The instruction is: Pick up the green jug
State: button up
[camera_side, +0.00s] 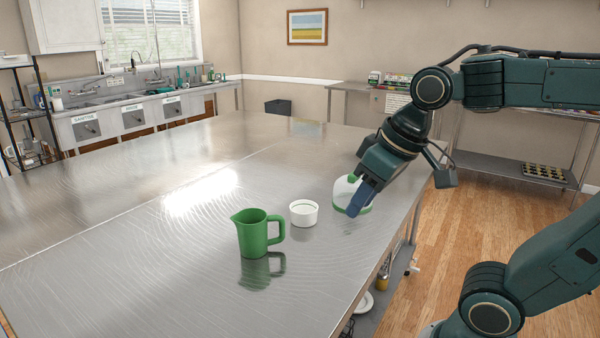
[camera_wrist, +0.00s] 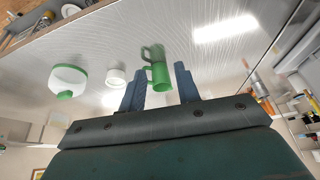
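The green jug (camera_side: 258,236) stands upright on the metal table in the side view, handle to the right, with its reflection below it. In the wrist view the jug (camera_wrist: 160,77) appears upside down, seen through the gap between my fingers. My gripper (camera_side: 357,203) is above the table to the right of the jug, clearly apart from it. In the wrist view my gripper (camera_wrist: 160,75) has its two blue fingers spread with nothing held. In the side view the gripper's fingers overlap part of a white-and-green container.
A small white ramekin (camera_side: 303,213) stands between the jug and the white-and-green container (camera_side: 342,191), which is near the table's right edge. The ramekin (camera_wrist: 116,77) and container (camera_wrist: 68,81) also show in the wrist view. The table (camera_side: 110,240) is clear left of the jug.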

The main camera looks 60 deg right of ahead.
jog(key=w+d+r+m+g, duration=0.1)
jog(key=w+d+r, duration=0.1)
jog(key=w, duration=0.7)
jog(key=m+g, duration=0.4)
send_over(264, 227)
jog(key=w+d, duration=0.2)
jog(key=d, duration=0.1)
notch_tip(264, 227, down, 8)
jog(key=f, duration=0.1)
jog(key=shift+w+d, duration=0.15)
jog(key=shift+d, duration=0.15)
jog(key=shift+a+f, duration=0.15)
jog(key=shift+f, duration=4)
jog(key=shift+f, duration=0.15)
jog(key=shift+w+a+f, duration=0.1)
jog(key=shift+f, duration=2.5)
